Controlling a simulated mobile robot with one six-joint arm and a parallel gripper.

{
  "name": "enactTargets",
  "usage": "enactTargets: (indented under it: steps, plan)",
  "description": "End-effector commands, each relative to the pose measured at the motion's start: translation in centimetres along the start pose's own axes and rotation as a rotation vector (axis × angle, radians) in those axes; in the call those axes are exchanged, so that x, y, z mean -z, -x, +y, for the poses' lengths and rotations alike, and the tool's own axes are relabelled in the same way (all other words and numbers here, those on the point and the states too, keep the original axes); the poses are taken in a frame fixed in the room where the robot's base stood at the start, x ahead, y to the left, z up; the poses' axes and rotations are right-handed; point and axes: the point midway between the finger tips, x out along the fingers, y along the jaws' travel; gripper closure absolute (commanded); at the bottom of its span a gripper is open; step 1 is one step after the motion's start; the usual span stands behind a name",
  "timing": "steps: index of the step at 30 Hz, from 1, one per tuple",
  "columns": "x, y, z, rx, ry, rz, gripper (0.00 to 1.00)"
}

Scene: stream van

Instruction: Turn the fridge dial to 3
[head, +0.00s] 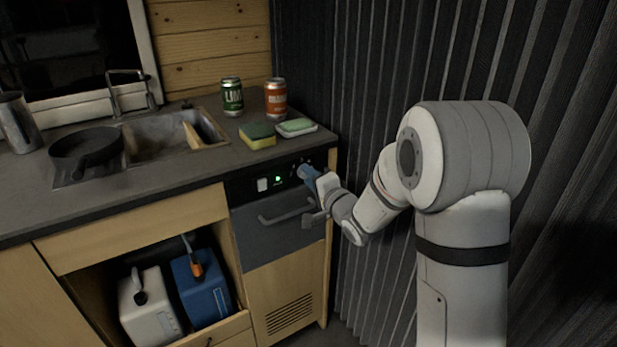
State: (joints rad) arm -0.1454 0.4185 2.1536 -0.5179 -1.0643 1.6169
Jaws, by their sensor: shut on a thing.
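The fridge (280,240) is a dark drawer front with a bar handle, set under the counter, with a black control panel (245,188) along its top. The panel carries a white switch and a lit green light. My gripper (307,172) is at the right part of this panel and is shut on the fridge dial there. The gripper's fingers and wrist hide the dial, so its pointer and its numbers cannot be read. My arm reaches in from the right.
On the counter stand a green can (232,97), an orange can (275,98), a yellow-green sponge (257,135) and a soap dish (297,127). A sink (165,151) and a black pan (86,152) are further left. A corrugated dark curtain (375,90) hangs close on the right.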

Motion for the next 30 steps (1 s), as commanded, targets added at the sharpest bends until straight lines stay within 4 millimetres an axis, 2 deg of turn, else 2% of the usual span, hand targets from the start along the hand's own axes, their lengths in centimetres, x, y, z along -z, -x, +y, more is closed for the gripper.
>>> enactTargets:
  steps: [9,10,18,26,30]
  plan:
    - [-0.3,0.1,0.4,-0.008,-0.002,-0.007,0.94]
    - [-0.4,0.1,0.4,-0.008,-0.002,-0.007,0.71]
    - [-0.2,0.0,0.2,-0.004,-0.001,-0.004,0.50]
    - [-0.1,0.2,0.1,-0.002,-0.001,-0.002,0.50]
    - [-0.1,1.8,0.0,-0.004,-0.001,-0.002,0.50]
